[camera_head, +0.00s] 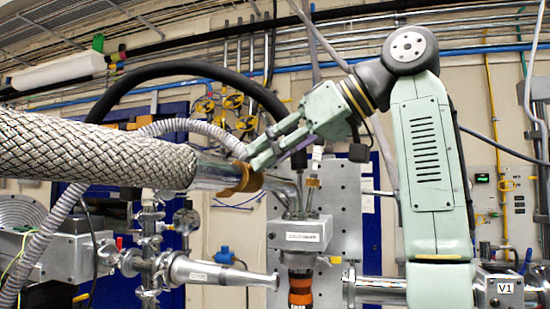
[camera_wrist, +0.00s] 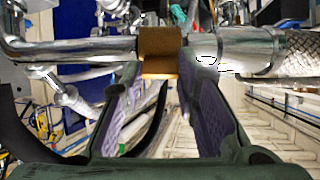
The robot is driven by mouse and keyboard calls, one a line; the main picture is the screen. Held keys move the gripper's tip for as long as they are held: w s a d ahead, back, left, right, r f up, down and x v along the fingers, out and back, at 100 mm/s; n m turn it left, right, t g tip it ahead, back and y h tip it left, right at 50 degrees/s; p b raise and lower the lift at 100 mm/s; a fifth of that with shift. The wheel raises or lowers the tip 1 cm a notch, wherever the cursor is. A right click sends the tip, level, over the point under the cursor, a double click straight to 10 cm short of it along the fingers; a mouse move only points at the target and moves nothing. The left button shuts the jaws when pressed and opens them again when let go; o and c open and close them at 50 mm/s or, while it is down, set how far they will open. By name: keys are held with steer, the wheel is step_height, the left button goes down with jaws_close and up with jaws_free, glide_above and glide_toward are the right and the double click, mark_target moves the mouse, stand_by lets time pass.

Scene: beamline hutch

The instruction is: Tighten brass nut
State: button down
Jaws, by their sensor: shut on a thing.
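The brass nut (camera_head: 240,178) sits on a shiny metal pipe (camera_head: 212,172) at the end of a thick braided hose (camera_head: 100,155). It also shows at the top middle of the wrist view (camera_wrist: 160,45), with metal pipe on both sides. My gripper (camera_head: 260,157) reaches in from the upper right, its fingertips at the nut. In the wrist view my gripper (camera_wrist: 160,66) has one finger on each side of the nut and is shut on it. The fingers partly hide the nut's right side in the head view.
A grey labelled box (camera_head: 300,236) with pipes and fittings stands just below and right of the nut. A black hose (camera_head: 180,67) arches behind. A metal cone-shaped pipe (camera_head: 215,273) and a valve assembly (camera_head: 150,250) lie below. A perforated panel (camera_head: 345,215) stands behind.

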steer(key=shift+r, duration=0.1)
stand_by(0.5)
steer(key=c, duration=1.2)
jaws_free()
steer(key=shift+a, duration=0.1)
steer(key=shift+c, duration=0.2)
